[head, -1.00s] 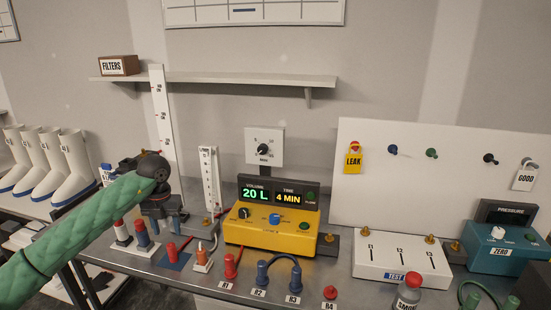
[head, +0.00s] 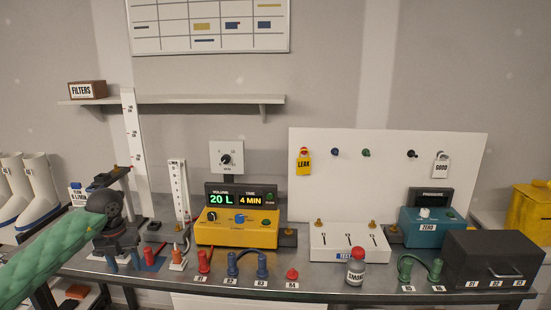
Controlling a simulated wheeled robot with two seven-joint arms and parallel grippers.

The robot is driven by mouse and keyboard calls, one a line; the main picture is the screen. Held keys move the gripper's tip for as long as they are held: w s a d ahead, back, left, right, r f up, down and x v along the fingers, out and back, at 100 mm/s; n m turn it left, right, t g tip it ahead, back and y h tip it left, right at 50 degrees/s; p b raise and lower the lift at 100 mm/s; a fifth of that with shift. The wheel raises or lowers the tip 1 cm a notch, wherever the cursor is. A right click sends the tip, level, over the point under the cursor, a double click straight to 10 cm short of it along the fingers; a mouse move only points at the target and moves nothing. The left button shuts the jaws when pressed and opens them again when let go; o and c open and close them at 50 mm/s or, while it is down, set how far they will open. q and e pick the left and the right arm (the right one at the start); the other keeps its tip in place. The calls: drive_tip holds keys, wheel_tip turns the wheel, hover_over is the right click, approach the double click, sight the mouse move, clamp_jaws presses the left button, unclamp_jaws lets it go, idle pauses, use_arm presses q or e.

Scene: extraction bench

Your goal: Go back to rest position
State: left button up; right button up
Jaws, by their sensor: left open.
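My left arm comes in from the left in a green quilted sleeve (head: 55,258). Its dark left gripper (head: 122,260) points down over the left end of the bench (head: 210,288). The jaws are open, and I see nothing held between them. The gripper hides part of the small items standing at that end. My right gripper is not in view.
A yellow box (head: 237,236) with a lit display, a white test block (head: 348,243), a smoke bottle (head: 355,272), a teal pressure unit (head: 432,232) and a dark drawer box (head: 492,258) stand along the bench. A tall ruler (head: 134,140) stands behind the gripper.

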use_arm(q)
drive_tip(key=s+d+f+m+t+h, duration=0.15)
drive_tip(key=d+h, duration=0.25)
drive_tip(key=d, duration=0.6)
drive_tip(key=d+f+m+h, duration=0.1)
drive_tip(key=d+f+h, duration=0.25)
drive_tip(key=d, duration=0.55)
drive_tip(key=s+d+r+n+t+h, duration=0.4)
drive_tip(key=d+r+n+t+h, duration=0.5)
drive_tip(key=d, duration=0.3)
drive_tip(key=s+a+f+n+t+y, duration=0.2)
drive_tip(key=s+a+f+n+y, duration=0.35)
drive_tip(key=f+n+y, duration=0.5)
drive_tip(key=s+a+f+n+t+y, duration=0.2)
drive_tip(key=s+a+f+n+y, duration=0.35)
drive_tip(key=n, duration=0.75)
drive_tip(key=s+d+f+n+g, duration=0.1)
drive_tip(key=s+f+g, duration=0.55)
drive_tip(key=s, duration=0.35)
drive_tip(key=s+f+n+g, duration=0.1)
drive_tip(key=s+f+g, duration=0.5)
drive_tip(key=s, duration=0.5)
drive_tip(key=s+d+f, duration=0.2)
drive_tip(key=f, duration=1.6)
drive_tip(key=s+d+f+g, duration=0.1)
drive_tip(key=s+d+f, duration=0.1)
drive_tip(key=f, duration=1.6)
drive_tip(key=shift+d+f, duration=0.15)
drive_tip(key=shift+f, duration=0.2)
